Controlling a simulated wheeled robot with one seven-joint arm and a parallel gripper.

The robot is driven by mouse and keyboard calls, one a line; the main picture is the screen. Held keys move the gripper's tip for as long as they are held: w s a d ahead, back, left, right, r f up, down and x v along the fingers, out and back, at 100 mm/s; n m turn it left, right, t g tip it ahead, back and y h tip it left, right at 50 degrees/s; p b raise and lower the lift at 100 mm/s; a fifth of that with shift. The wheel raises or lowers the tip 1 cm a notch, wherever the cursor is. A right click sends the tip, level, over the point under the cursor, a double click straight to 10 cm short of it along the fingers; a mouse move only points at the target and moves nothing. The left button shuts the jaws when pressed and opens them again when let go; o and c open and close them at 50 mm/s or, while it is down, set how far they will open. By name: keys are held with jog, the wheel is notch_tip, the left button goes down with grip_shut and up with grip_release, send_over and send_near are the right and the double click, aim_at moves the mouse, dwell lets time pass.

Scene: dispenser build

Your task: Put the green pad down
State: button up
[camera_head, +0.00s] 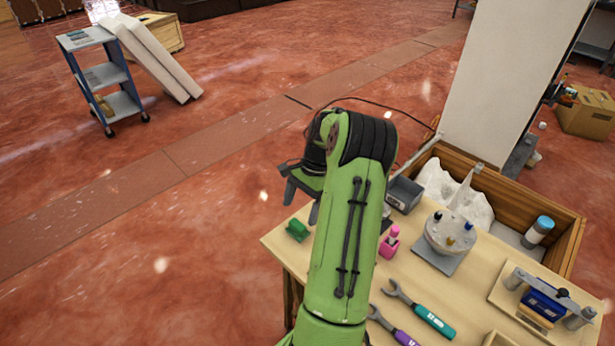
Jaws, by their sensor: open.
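A small green object (297,230), which looks like the green pad, rests on the wooden table (279,244) near its left corner. My gripper (301,201) hangs just above and behind it in the picture, with its dark fingers pointing down and spread apart. It is open, and the green pad is apart from the fingers as far as I can see. My green arm covers part of the table to the right of the pad.
A pink bottle (390,242), wrenches (418,308), a round grey dispenser (449,234) and a blue block on a stand (543,302) occupy the table's right part. A wooden bin (560,222) stands behind. Floor lies open to the left.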

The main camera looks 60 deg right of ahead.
jog(key=w+p+v, duration=0.1)
jog(key=p+v, duration=0.1)
jog(key=v, duration=0.6)
jog(key=w+a+r+n+h, duration=0.2)
jog(key=a+r+n, duration=0.4)
jog(key=a, duration=0.4)
jog(key=w+a+r+n+h, duration=0.2)
jog(key=a+r+n+h, duration=0.15)
jog(key=a+r, duration=0.55)
jog(key=s+a+n+t, duration=0.2)
jog(key=s+a+n, duration=0.3)
jog(key=a, duration=0.3)
jog(key=s+a+f+n+t+y, duration=0.1)
jog(key=s+a+n+t, duration=0.1)
jog(key=s+a+n, duration=0.4)
jog(key=s+a, duration=0.1)
jog(key=a, duration=0.2)
jog(key=shift+s+t, duration=0.3)
jog(key=shift+s, duration=0.05)
